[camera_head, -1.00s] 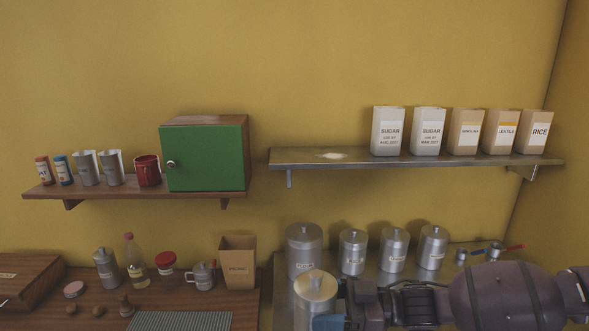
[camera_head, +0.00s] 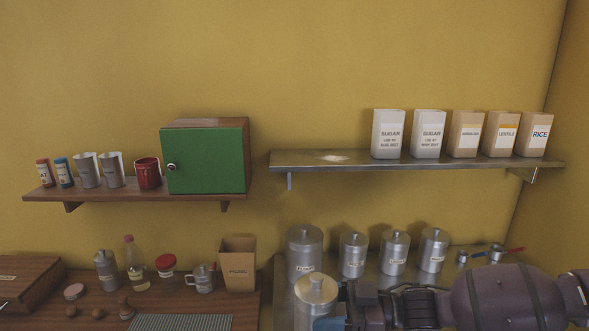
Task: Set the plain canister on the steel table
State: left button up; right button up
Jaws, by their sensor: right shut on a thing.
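A steel canister with a knobbed lid (camera_head: 314,292) stands upright at the bottom centre, with no label on the part that shows. My right gripper (camera_head: 333,321) is shut on it from the right; its fingers are partly hidden at the frame's lower edge. The canister is over or on the steel table (camera_head: 282,296); its base is cut off, so I cannot tell whether it touches. My left gripper is not in view.
A large labelled canister (camera_head: 304,252) stands just behind the held one. Labelled canisters (camera_head: 353,255), (camera_head: 394,252) and (camera_head: 432,250) stand to its right. Small pans (camera_head: 494,253) lie at the table's right. A wooden counter (camera_head: 215,304) adjoins at left.

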jog(key=s+a+m+t, duration=0.2)
jog(key=s+a+t, duration=0.25)
jog(key=a, duration=0.55)
jog(key=w+d+m+t+h, duration=0.1)
jog(key=d+m+t+h, duration=0.2)
jog(key=d, duration=0.1)
jog(key=w+d+m+t+h, duration=0.2)
jog(key=d+m+t+h, duration=0.1)
jog(key=w+d+m+t+h, duration=0.1)
jog(key=d+m+t+h, duration=0.2)
jog(key=d+t, duration=0.1)
jog(key=shift+w+d+r+m, duration=0.15)
jog(key=shift+w+d+m, duration=0.1)
jog(key=shift+d+m, duration=0.05)
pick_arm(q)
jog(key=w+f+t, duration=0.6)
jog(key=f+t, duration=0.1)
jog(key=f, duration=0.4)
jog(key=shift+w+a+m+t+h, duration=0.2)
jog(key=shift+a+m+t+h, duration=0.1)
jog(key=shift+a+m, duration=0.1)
pick_arm(e)
jog(key=d+f+m+t+h, duration=0.1)
jog(key=d+f+m+h, duration=0.1)
jog(key=d, duration=0.5)
jog(key=s+d+f+m+t+h, duration=0.1)
jog(key=d+f+m+h, duration=0.2)
jog(key=d+h, duration=0.4)
jog(key=shift+s+f+m, duration=0.3)
jog(key=shift+f, duration=0.15)
